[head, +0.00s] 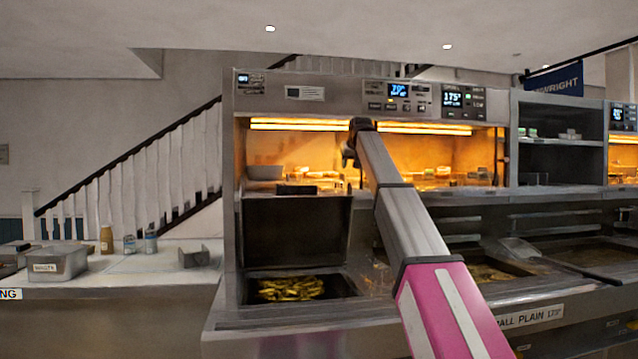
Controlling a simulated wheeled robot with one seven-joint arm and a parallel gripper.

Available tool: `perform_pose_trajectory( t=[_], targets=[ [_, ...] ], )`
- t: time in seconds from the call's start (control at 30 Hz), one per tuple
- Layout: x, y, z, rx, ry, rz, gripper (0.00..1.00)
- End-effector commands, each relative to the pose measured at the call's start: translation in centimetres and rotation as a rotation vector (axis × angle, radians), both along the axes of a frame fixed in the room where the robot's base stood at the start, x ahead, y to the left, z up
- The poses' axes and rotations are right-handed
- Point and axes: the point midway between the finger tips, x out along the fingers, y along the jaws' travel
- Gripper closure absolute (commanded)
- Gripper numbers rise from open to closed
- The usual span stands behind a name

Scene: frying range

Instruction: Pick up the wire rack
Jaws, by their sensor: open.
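My gripper (347,158) is at the far end of my raised arm, in front of the lit opening of the heated cabinet (300,82). It is open, but small and dark here, and I see nothing held in it. I cannot clearly make out the wire rack. Inside the cabinet there are several small food pieces (440,174) on a low shelf, and what lies under them is too small to tell. My arm hides part of the cabinet's middle.
A fryer with golden food (290,289) and a raised dark lid (295,235) stands below the cabinet. More fryer wells (490,273) are at right. The left counter (150,262) holds a metal tub (57,265), bottles (106,240) and a small metal container (194,257).

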Motion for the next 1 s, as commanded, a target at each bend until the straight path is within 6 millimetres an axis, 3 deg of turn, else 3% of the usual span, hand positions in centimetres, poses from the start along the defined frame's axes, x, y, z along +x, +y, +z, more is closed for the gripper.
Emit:
perform_pose_trajectory(
  t=[0.5,0.77,1.0],
  targets=[
    [9.3,2.6,0.1,0.000,0.001,0.000,0.60],
    [10.8,3.1,-0.3,0.000,0.001,0.000,0.60],
    [12.8,3.7,-2.4,-0.001,0.002,0.000,0.60]
  ],
)
